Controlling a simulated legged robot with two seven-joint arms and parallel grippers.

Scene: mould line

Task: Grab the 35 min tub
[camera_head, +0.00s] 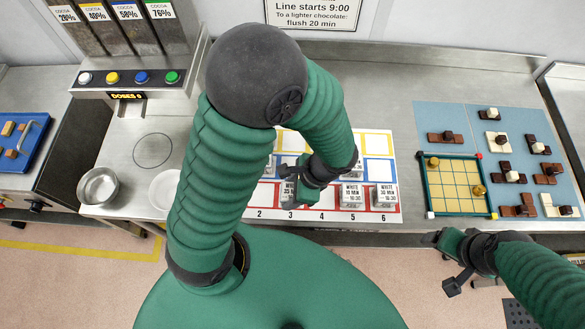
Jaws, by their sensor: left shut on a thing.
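I cannot tell whether the tub is clear of the board. My right gripper (444,263) is at the lower right, in front of the counter edge, its fingers apart and empty.
Other labelled tubs stand on the board, such as one at column 5 (352,197) and one at column 6 (384,197). A green-edged tray (456,213) and chocolate pieces on blue mats are at right. A metal bowl (98,187) and cocoa dispenser (134,80) are at left.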

